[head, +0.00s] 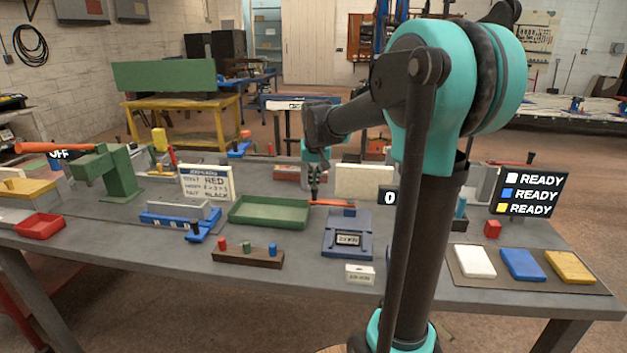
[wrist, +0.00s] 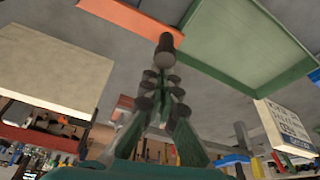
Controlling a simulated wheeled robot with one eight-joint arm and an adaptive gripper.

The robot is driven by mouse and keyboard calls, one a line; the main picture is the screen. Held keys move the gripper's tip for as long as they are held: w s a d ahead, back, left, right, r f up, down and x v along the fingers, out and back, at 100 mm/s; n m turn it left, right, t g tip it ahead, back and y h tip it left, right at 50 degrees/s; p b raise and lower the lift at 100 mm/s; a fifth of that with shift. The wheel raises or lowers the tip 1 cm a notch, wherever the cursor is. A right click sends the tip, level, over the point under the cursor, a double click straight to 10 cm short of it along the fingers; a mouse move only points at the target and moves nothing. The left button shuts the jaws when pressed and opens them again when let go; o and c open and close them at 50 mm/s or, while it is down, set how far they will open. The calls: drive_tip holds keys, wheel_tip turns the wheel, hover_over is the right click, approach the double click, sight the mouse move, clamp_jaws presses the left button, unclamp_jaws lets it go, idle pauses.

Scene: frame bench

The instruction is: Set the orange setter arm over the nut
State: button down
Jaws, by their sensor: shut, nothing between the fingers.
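The orange setter arm (head: 332,203) lies roughly level behind the blue-grey unit (head: 347,240) and to the right of the green tray (head: 268,213). It also shows at the top of the wrist view (wrist: 135,18), with a short dark peg (wrist: 166,48) by its end. My gripper (head: 314,194) is shut and empty, pointing down at the arm's left end. In the wrist view its fingertips (wrist: 160,76) appear close to the peg; I cannot tell whether they touch. I cannot pick out the nut for certain.
A cream panel (head: 364,182) stands behind the arm, and a sign card (head: 206,183) stands left of the tray. A peg block (head: 248,256) and a small white block (head: 360,274) sit in front. Coloured pads (head: 521,264) lie at right.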

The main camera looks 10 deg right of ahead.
idle(0.3)
drive_tip(key=shift+s+a+n+y, duration=0.15)
drive_tip(key=shift+s+a+n, duration=0.05)
drive_tip(key=shift+s+n, duration=0.25)
drive_tip(key=shift+s+a+n+y, duration=0.15)
drive_tip(key=shift+s+n, duration=0.3)
drive_tip(key=shift+s+d+n+g+y, duration=0.5)
drive_tip(key=shift+s+d+n, duration=0.6)
drive_tip(key=shift+s+n, duration=1.25)
drive_tip(key=shift+s+d+n+g+y, duration=0.5)
drive_tip(key=shift+s+d+n, duration=0.55)
drive_tip(key=shift+s+n, duration=1.35)
drive_tip(key=shift+s+d+n+g+y, duration=0.5)
drive_tip(key=shift+s+d+n, duration=0.6)
drive_tip(key=shift+s+n, duration=1.25)
drive_tip(key=shift+s+d+m, duration=0.15)
drive_tip(key=shift+s+m, duration=0.15)
